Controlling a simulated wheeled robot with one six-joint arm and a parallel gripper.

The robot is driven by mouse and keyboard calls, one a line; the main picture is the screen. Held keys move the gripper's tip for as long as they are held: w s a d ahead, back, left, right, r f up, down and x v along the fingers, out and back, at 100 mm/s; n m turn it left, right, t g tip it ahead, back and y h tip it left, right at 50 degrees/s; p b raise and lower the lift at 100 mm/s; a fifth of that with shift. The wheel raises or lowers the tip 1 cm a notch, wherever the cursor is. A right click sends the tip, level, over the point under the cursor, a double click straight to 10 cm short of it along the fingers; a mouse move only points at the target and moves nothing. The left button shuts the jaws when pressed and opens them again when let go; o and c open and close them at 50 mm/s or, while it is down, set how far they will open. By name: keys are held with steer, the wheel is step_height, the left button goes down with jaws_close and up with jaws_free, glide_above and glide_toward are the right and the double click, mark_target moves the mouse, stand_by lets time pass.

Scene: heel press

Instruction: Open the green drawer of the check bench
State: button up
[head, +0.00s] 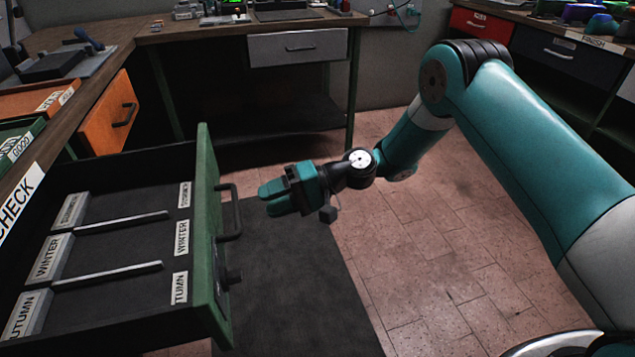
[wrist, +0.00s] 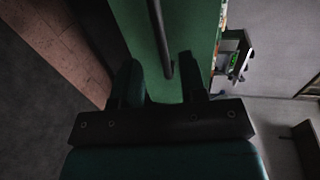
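The green drawer (head: 207,240) of the check bench stands pulled far out in the head view, its inside open to view. Its dark bar handle (head: 236,212) is on the green front, which also shows in the wrist view (wrist: 135,25). My gripper (head: 267,198) is just right of the handle, pointing at the drawer front, and looks apart from it. In the wrist view its two fingers (wrist: 160,88) are spread with nothing held between them. The handle bar (wrist: 162,45) appears ahead of the gap between the fingers.
Inside the drawer are dividers (head: 120,222) and season labels; some labels are cut off. A grey drawer (head: 298,47) is at the back. A dark mat (head: 290,280) and clear tiled floor (head: 430,240) lie below my arm.

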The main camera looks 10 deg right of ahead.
steer(key=v, duration=0.9)
steer(key=shift+d, duration=0.4)
steer(key=s+r+n+h, duration=0.4)
steer(key=s+r+h, duration=0.2)
steer(key=s+r, duration=0.6)
steer(key=s+d+r+n+t+h, duration=0.1)
steer(key=s+d+r+h, duration=0.2)
steer(key=s, duration=0.4)
steer(key=s+d+r+t+h, duration=0.1)
steer(key=s+d+h, duration=0.1)
steer(key=s+d, duration=0.35)
step_height(320, 180, up, 14)
steer(key=s+a+p, duration=0.1)
steer(key=p, duration=1.3)
steer(key=shift+s+a, duration=0.25)
